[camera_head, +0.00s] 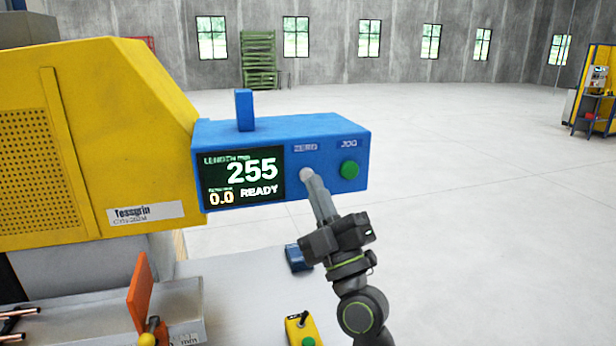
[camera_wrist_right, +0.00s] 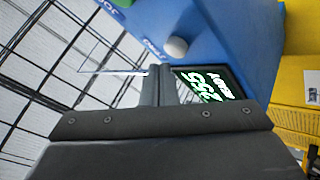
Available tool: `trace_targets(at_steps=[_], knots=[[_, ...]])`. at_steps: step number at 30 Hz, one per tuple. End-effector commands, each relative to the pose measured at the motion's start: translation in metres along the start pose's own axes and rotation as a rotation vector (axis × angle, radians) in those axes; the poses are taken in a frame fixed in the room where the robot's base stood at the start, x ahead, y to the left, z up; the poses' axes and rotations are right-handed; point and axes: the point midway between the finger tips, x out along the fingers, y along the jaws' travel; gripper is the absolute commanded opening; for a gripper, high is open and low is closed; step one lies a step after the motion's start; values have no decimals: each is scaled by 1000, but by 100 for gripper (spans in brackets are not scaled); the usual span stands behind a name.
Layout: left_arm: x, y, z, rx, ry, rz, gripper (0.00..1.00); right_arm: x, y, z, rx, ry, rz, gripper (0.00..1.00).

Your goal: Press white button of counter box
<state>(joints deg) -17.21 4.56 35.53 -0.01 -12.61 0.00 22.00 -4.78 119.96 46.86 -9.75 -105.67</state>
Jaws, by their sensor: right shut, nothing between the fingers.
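The blue counter box (camera_head: 240,139) is fixed beside the yellow machine. Its dark screen (camera_head: 242,178) reads 255, 0.0 and READY. The white button (camera_head: 306,174) sits under the label ZERO, left of the green JOG button (camera_head: 349,170). My right gripper (camera_head: 313,182) is shut and empty, with its fingertips just below and right of the white button in the head view. In the right wrist view, the white button (camera_wrist_right: 176,47) shows just beyond the fingertips (camera_wrist_right: 160,70), with a small gap in the picture. I cannot tell whether they touch. My left gripper is not in view.
The yellow machine (camera_head: 120,110) stands at left. Below are a grey tray (camera_head: 190,308) with an orange plate (camera_head: 139,290), and a small yellow box (camera_head: 300,330) with a green button. Open floor lies to the right.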

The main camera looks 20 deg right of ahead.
Motion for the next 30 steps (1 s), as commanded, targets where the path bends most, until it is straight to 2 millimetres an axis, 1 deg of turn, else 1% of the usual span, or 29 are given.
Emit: trace_targets(at_steps=[8,16,30], knots=[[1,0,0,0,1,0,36,1,-1,1,-1,0,0,0],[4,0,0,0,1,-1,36,6,-4,4,0,1,0,0],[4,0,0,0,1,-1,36,7,-5,5,0,0,0,0]])
